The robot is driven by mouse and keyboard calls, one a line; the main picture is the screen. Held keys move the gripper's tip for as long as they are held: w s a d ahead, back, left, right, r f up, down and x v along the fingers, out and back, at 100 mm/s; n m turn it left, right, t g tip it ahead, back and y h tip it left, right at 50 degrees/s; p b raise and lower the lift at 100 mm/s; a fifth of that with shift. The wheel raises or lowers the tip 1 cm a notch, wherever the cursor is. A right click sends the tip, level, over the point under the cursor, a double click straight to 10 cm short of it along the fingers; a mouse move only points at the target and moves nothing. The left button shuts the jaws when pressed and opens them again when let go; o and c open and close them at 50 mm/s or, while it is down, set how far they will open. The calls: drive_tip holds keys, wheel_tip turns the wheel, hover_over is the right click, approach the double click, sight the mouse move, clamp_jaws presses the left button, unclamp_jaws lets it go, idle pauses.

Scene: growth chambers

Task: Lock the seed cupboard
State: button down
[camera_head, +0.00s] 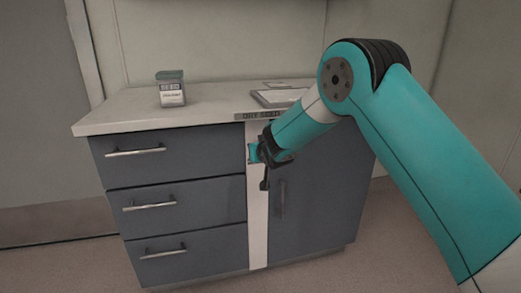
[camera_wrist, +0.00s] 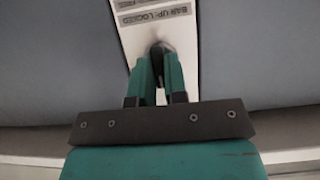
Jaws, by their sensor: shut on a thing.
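The seed cupboard is the grey-blue door (camera_head: 318,200) at the right of the counter unit, under a label starting "DRY SEED" (camera_head: 258,115). A pale upright strip (camera_head: 257,225) runs between the door and the drawers. In the wrist view, a label on that strip reads "BAR UP: LOCKED" (camera_wrist: 155,15). My gripper (camera_head: 254,152) is at the upper part of the strip. In the wrist view its teal fingers (camera_wrist: 160,68) are shut on a small dark lock part (camera_wrist: 158,50) on the strip. The fingers mostly hide this part, and I cannot tell its angle.
Three drawers with bar handles (camera_head: 150,204) are left of the strip. A small labelled box (camera_head: 171,90) and a flat tray or sheet (camera_head: 278,98) lie on the white countertop (camera_head: 215,100). The door has a dark upright handle (camera_head: 281,199). Floor in front is clear.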

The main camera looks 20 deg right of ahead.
drive_tip(key=shift+a+r, duration=0.1)
idle(0.3)
drive_tip(key=c, duration=1.1)
unclamp_jaws()
drive_tip(key=shift+c, duration=0.2)
drive_tip(key=shift+w, duration=0.1)
drive_tip(key=shift+d, duration=0.2)
drive_tip(key=shift+a, duration=0.1)
drive_tip(key=p+v, duration=0.2)
drive_tip(key=v, duration=1.5)
drive_tip(key=shift+s, duration=0.2)
